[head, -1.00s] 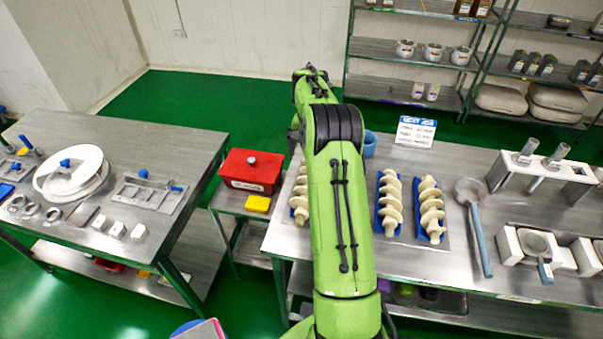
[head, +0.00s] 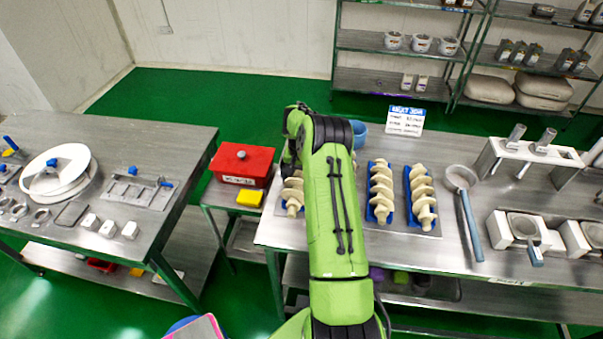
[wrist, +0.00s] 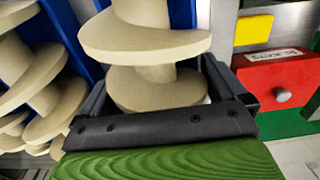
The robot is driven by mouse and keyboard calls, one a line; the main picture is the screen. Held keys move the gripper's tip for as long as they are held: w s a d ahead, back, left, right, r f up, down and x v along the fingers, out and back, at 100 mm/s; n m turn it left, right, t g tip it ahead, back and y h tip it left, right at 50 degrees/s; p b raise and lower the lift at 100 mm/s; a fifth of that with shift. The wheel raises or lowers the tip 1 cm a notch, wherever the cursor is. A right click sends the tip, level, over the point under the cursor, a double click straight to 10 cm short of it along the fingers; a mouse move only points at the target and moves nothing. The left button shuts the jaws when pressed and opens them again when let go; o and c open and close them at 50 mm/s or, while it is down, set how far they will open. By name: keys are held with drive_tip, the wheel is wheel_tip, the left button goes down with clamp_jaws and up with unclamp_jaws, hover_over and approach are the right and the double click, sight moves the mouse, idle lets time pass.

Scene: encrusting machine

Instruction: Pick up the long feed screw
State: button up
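Three cream feed screws lie side by side on the right-hand table: a left one (head: 293,193), a middle one (head: 381,190) and a right one (head: 421,198). My arm partly hides the left one, so I cannot compare their lengths in the head view. My gripper is hidden behind my arm there. In the wrist view my gripper (wrist: 155,95) has its fingers spread on either side of a screw (wrist: 145,42), which appears to be the left one. Narrow gaps seem to show beside it. Another screw (wrist: 40,85) lies to the left.
A red box (head: 242,166) and a yellow block (head: 249,197) stand on a small table to the left. A sign (head: 405,120) and a blue cup (head: 359,133) are behind the screws. A long-handled strainer (head: 468,215) lies to their right.

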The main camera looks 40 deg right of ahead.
drive_tip(key=c, duration=0.9)
